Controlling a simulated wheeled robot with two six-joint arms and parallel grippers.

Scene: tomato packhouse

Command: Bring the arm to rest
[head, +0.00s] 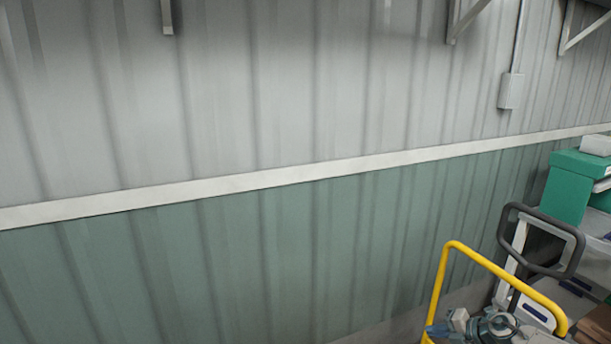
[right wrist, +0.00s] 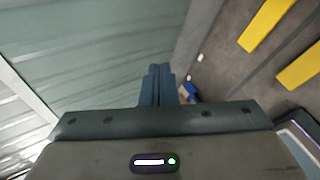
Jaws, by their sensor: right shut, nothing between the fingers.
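My left gripper is in neither view.
A corrugated wall (head: 250,110) fills most of the head view. A yellow tube rail (head: 497,270), a cart with a black handle (head: 575,250) and a green box (head: 573,186) stand at right. Yellow strips (right wrist: 265,25) lie on the floor.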

